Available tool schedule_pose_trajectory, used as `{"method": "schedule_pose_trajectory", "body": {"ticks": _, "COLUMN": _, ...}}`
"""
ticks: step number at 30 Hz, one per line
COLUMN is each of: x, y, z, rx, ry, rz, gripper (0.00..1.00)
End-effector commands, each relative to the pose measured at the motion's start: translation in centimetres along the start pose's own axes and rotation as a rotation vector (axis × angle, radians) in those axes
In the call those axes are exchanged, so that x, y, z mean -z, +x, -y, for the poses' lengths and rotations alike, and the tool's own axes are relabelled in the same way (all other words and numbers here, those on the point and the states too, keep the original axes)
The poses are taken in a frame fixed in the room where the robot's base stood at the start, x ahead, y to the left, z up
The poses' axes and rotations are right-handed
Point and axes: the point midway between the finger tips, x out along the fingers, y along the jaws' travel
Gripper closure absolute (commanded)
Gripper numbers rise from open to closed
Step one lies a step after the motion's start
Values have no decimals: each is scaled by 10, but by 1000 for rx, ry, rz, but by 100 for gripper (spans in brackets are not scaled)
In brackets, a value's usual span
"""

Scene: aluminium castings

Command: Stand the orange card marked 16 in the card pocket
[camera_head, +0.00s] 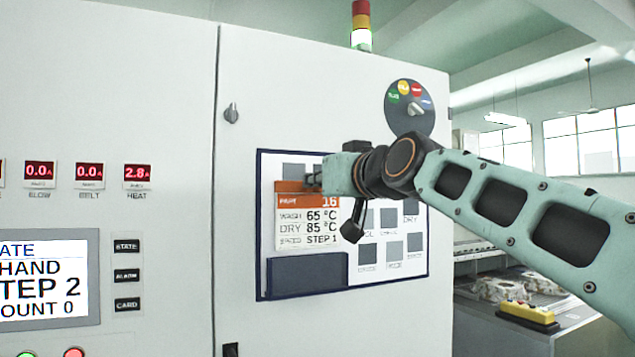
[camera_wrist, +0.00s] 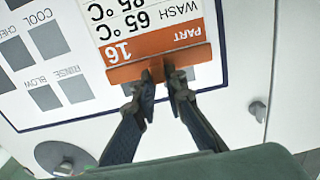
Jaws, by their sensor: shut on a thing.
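The orange and white card marked 16 (camera_head: 300,221) hangs upright in front of the panel board on the white cabinet. It also shows in the wrist view (camera_wrist: 158,40), upside down there. My gripper (camera_wrist: 162,80) is shut on the orange tab at the card's top edge. In the head view my gripper (camera_head: 318,180) is at the card's upper right corner, its fingers partly hidden. The dark blue card pocket (camera_head: 307,272) is at the lower left of the board, and the card's lower edge is just above its rim. Whether the card touches the board I cannot tell.
The board (camera_head: 405,272) carries several grey labelled squares right of the card. A rotary dial (camera_head: 409,108) is above right, and a cabinet knob (camera_head: 231,113) is to the left. A control screen (camera_head: 45,280) is at the lower left. A yellow button box (camera_head: 527,312) lies on the right bench.

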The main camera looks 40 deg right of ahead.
Motion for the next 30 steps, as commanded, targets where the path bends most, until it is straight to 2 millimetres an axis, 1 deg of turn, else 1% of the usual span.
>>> {"method": "schedule_pose_trajectory", "body": {"ticks": 14, "x": 0, "y": 0, "z": 0, "rx": 0, "ry": 0, "rz": -1, "gripper": 100}}
{"method": "schedule_pose_trajectory", "body": {"ticks": 30, "x": -14, "y": 0, "z": 0, "rx": 0, "ry": 0, "rz": -1, "gripper": 100}}
